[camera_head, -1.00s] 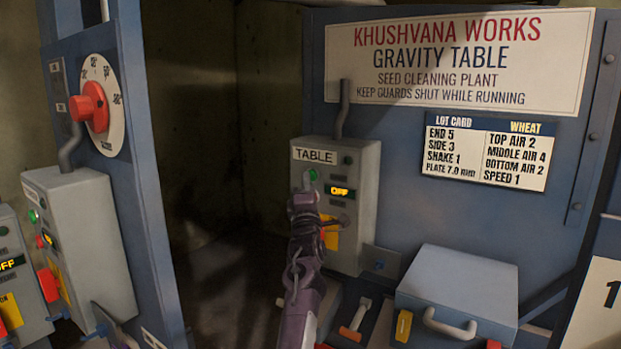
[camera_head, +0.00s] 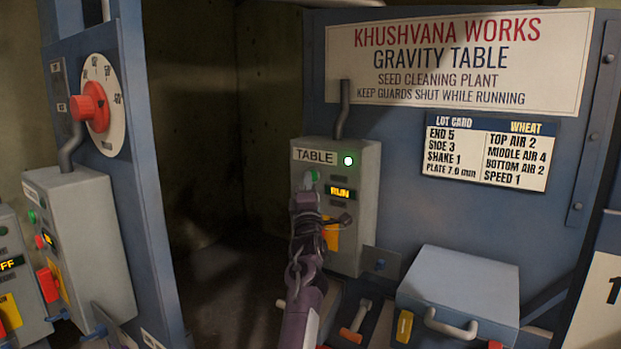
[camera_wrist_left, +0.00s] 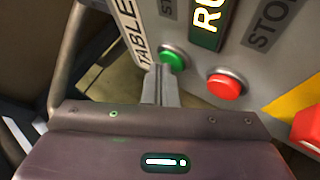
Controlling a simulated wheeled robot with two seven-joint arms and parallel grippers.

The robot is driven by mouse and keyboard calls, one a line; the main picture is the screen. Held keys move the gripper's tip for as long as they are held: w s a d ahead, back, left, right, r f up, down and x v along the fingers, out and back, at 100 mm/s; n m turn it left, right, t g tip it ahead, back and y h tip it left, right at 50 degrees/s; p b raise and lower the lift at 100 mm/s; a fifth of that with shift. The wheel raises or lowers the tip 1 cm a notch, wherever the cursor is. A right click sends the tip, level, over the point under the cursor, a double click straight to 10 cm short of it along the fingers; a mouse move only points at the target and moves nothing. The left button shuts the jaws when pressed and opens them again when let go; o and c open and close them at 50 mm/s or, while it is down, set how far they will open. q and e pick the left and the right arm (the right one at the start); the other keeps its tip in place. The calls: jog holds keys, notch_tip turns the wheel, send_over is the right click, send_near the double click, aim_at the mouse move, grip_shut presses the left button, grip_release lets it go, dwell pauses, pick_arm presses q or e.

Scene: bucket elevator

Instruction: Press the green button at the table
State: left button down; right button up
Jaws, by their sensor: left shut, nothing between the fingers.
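The grey TABLE control box (camera_head: 358,205) stands on the blue panel in the middle of the head view. Its display (camera_head: 340,193) reads RUN and a lamp (camera_head: 348,161) above it glows. The green button (camera_head: 313,175) is at the box's upper left; it also shows in the left wrist view (camera_wrist_left: 173,57), beside a red stop button (camera_wrist_left: 226,84). My left gripper (camera_head: 305,194) is shut and empty. In the left wrist view its fingertips (camera_wrist_left: 160,70) are at the lower left edge of the green button; I cannot tell whether they touch it. My right gripper is not in view.
A blue-grey lidded box with a handle (camera_head: 458,290) stands at lower right. Another control box (camera_head: 82,245) and a red dial knob (camera_head: 90,105) are at left.

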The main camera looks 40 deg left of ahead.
pick_arm(q)
jog(key=shift+s, duration=0.1)
jog(key=shift+s+d, duration=0.2)
jog(key=shift+s, duration=0.5)
jog(key=shift+f, duration=0.1)
jog(key=s, duration=0.5)
jog(key=shift+d, duration=0.25)
jog(key=shift+f, duration=0.1)
dwell(0.5)
